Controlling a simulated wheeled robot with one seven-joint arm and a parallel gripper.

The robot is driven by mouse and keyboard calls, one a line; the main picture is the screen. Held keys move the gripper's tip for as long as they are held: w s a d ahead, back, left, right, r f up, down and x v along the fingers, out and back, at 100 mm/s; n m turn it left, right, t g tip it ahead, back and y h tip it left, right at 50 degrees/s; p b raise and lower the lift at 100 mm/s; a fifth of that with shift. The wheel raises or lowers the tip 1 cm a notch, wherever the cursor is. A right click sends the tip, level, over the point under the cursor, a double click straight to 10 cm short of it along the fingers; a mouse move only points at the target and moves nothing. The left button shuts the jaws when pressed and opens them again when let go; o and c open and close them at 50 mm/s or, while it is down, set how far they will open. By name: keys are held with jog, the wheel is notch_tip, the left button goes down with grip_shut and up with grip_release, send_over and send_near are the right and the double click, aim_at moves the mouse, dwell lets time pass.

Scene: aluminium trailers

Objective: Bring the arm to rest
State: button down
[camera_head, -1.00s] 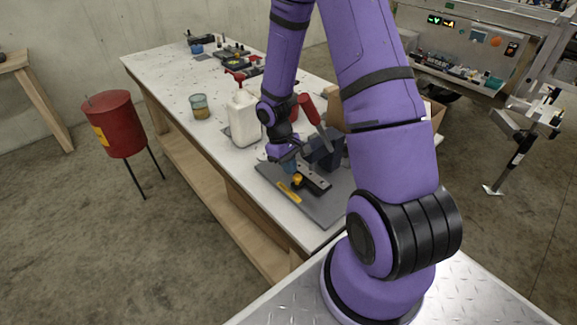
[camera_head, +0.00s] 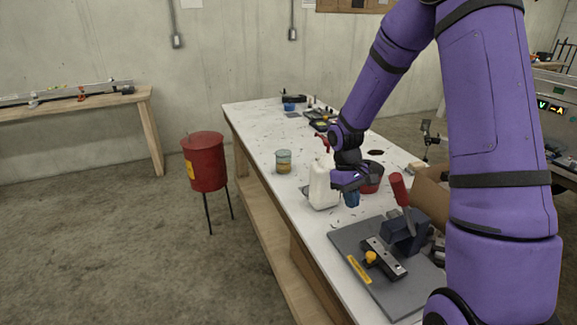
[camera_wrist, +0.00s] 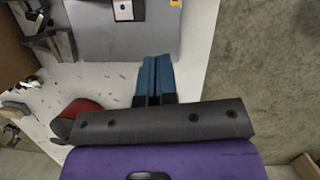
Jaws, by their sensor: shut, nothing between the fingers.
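My purple arm reaches from the right over the white workbench (camera_head: 262,128). My gripper (camera_head: 351,201) points down above the bench, beside the white bottle (camera_head: 322,188) with a red top. Its blue fingers are shut together with nothing between them, as the wrist view (camera_wrist: 154,78) shows. The grey plate (camera_head: 345,243) with a clamp fixture (camera_head: 404,231) and its red handle lies nearer, apart from the fingers. In the wrist view the plate (camera_wrist: 90,40) is ahead of the fingertips. A red container (camera_head: 372,178) stands just behind the gripper.
A glass jar (camera_head: 283,163) and several small tools stand farther along the bench. A cardboard box (camera_head: 430,190) is at its right side. A red bin on legs (camera_head: 205,165) stands left on the floor. Another wooden table (camera_head: 140,110) is along the wall. The floor between is clear.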

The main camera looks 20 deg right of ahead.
notch_tip(320, 180, up, 11)
jog(key=s+a+t, duration=0.2)
jog(key=s, duration=0.1)
jog(key=s+a+r+m+t, duration=0.1)
jog(key=s+a+r+t, duration=0.2)
jog(key=s+r, duration=0.5)
jog(key=s+a+r+m+t, duration=0.1)
jog(key=s+a+r+t, duration=0.2)
jog(key=s+r, duration=0.6)
jog(key=s+a, duration=0.1)
jog(key=s, duration=0.1)
jog(key=shift+s+r+t+y, duration=0.2)
jog(key=shift+s+t+y, duration=0.1)
jog(key=shift+t+y, duration=0.1)
